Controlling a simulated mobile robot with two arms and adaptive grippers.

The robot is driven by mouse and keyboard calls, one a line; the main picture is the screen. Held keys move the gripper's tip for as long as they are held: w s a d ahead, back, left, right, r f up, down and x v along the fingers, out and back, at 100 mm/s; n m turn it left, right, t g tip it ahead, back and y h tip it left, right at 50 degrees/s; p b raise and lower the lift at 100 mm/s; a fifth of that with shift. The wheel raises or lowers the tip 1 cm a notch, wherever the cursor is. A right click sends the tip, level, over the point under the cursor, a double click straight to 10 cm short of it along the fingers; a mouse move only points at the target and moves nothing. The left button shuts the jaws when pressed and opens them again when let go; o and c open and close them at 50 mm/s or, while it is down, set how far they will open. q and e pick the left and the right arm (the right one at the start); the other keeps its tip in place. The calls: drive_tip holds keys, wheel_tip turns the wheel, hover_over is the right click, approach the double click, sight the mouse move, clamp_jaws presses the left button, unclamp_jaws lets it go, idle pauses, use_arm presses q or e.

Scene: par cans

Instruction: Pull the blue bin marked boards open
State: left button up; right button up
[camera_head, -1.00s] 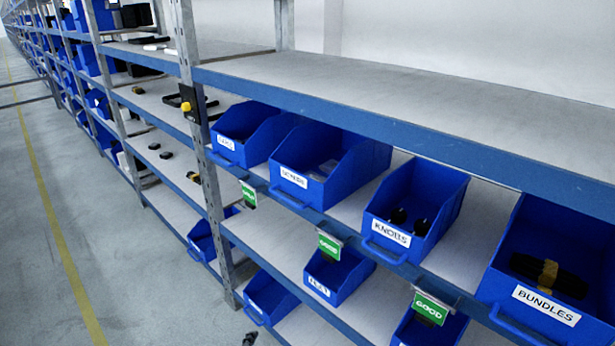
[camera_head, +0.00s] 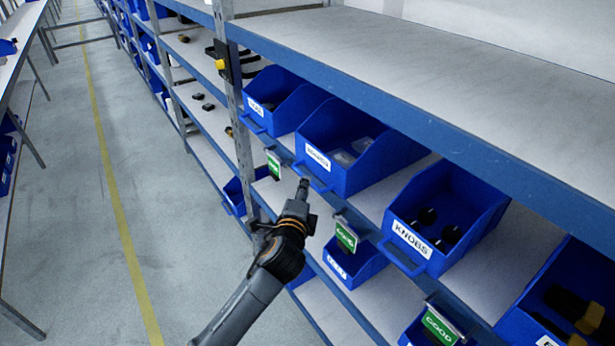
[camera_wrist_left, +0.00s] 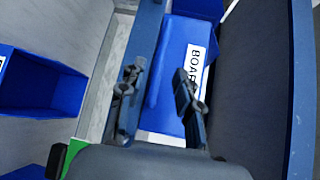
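The blue boards bin (camera_head: 388,165) stands on the middle shelf, with printed circuit boards inside and a white label on its front, too blurred to read in the head view. In the left wrist view the bin (camera_wrist_left: 183,60) shows the start of its label, "BOAR". Its front handle (camera_head: 318,187) sticks out at the shelf edge. My left gripper (camera_head: 303,186) is right by the handle. In the wrist view the fingers of my left gripper (camera_wrist_left: 160,95) are apart, in front of the bin; I cannot tell whether the handle lies between them. My right gripper is out of view.
A blue knobs bin (camera_head: 470,214) stands to the right and a smaller blue bin (camera_head: 293,106) to the left. Green tags (camera_head: 346,236) hang from the shelf edge. The upper shelf (camera_head: 450,88) overhangs the bins. The aisle floor (camera_head: 90,220) is clear.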

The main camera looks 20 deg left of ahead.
use_arm(q)
drive_tip(key=x, duration=0.5)
drive_tip(key=shift+w, duration=0.35)
clamp_jaws()
drive_tip(key=shift+s, duration=0.1)
